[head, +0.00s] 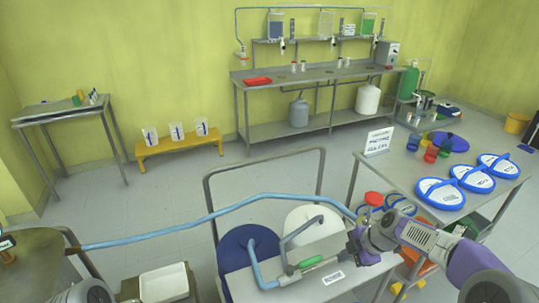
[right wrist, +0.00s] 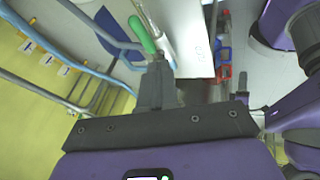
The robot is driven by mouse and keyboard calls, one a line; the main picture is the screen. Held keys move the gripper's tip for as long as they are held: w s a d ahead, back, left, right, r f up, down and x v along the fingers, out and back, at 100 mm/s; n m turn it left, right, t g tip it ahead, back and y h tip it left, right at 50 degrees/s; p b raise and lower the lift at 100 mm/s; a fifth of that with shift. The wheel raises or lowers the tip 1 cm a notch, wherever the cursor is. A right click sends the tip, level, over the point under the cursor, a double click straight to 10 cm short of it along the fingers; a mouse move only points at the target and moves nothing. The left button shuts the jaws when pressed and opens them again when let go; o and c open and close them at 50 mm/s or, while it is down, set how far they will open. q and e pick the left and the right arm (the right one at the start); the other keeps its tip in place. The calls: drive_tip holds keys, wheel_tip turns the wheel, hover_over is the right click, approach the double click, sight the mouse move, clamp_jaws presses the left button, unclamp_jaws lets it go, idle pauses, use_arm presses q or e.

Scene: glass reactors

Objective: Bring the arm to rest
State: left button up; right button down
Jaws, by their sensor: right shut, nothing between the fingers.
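My right arm comes in from the lower right in the head view, with purple and grey links. My right gripper (head: 352,244) is shut and empty. It is over the white-topped cart, just right of a green-handled valve (head: 312,261) on a blue pipe. In the right wrist view the shut fingers (right wrist: 157,68) point towards the green handle (right wrist: 142,34). I cannot tell whether they touch the valve. My left gripper is not in view; a rounded grey part of mine shows at the bottom left edge.
A blue pipe (head: 210,216) runs across the cart's metal rail (head: 264,162). A table (head: 372,175) at right holds blue-and-white round lids (head: 440,192), coloured cups and a sign (head: 379,141). A white tray (head: 164,283) is at lower left. Floor behind the cart is clear.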

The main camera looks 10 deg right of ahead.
drive_tip(key=s+a+f+m+g+p, duration=0.1)
drive_tip(key=s+a+f+m, duration=0.1)
drive_tip(key=a+f+m, duration=0.5)
drive_tip(key=s+a+f+m, duration=0.25)
drive_tip(key=f+m, duration=0.25)
drive_tip(key=f, duration=0.4)
drive_tip(key=s+a+f+m+g+b, duration=0.1)
drive_tip(key=s+a+f+m+g, duration=0.2)
drive_tip(key=s+a+f+m, duration=0.9)
drive_tip(key=s+r+n+p, duration=0.1)
drive_tip(key=r+p, duration=0.6)
drive_tip(key=p, duration=0.1)
drive_tip(key=s+r+n+p, duration=0.2)
drive_tip(key=r+p, duration=0.6)
drive_tip(key=shift+s+d+r+t, duration=0.25)
drive_tip(key=shift+t, duration=0.05)
